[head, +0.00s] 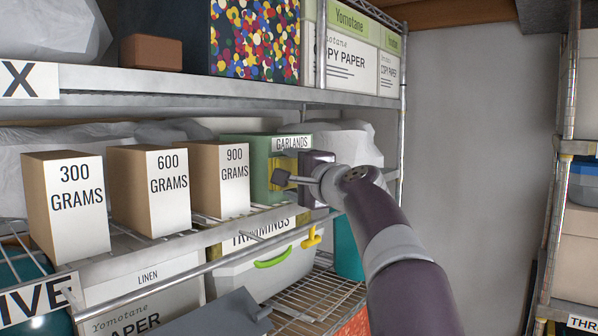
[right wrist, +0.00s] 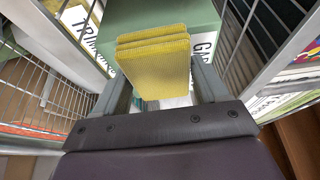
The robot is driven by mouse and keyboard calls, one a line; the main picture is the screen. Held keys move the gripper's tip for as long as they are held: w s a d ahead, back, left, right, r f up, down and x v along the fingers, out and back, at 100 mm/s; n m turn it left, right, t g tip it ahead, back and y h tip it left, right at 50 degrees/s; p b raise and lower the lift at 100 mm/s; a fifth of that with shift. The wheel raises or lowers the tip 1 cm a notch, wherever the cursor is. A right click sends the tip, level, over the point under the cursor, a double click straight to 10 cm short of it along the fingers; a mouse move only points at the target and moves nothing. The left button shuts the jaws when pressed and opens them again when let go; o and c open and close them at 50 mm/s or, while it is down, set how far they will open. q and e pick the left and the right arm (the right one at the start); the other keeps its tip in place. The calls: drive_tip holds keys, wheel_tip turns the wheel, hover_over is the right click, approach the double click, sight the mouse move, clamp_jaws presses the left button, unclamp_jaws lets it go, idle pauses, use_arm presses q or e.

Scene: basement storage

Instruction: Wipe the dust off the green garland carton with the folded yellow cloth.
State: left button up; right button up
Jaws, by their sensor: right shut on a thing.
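The green garland carton (head: 259,163) stands on the middle shelf, right of the 900 grams box, with a white GARLANDS label on its front. It also shows at the top of the right wrist view (right wrist: 160,16). My right gripper (head: 283,179) is in front of the carton, shut on the folded yellow cloth (right wrist: 158,62). The cloth (head: 283,168) is at the carton's front face, below the label; I cannot tell whether it touches. The gripper and cloth hide part of that face. I cannot make out dust. My left gripper is not in view.
Boxes marked 300 grams (head: 66,205), 600 grams (head: 150,190) and 900 grams (head: 222,180) stand left of the carton. A trimmings bin (head: 265,270) is below. The upper shelf (head: 200,88) runs overhead. A metal post (head: 402,110) stands to the right.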

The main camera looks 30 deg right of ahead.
drive_tip(key=shift+s+r, duration=0.2)
drive_tip(key=shift+s, duration=0.3)
drive_tip(key=shift+w+f, duration=0.1)
drive_tip(key=shift+w, duration=0.3)
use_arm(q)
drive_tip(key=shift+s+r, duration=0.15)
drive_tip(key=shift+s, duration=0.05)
use_arm(e)
drive_tip(key=shift+w+a, duration=0.1)
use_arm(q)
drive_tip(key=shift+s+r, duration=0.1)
use_arm(e)
drive_tip(key=shift+w+a, duration=0.1)
drive_tip(key=shift+w+a+p, duration=0.1)
drive_tip(key=shift+w+p, duration=0.25)
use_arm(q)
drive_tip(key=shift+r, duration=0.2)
use_arm(e)
drive_tip(key=shift+w+a, duration=0.1)
drive_tip(key=shift+w, duration=0.05)
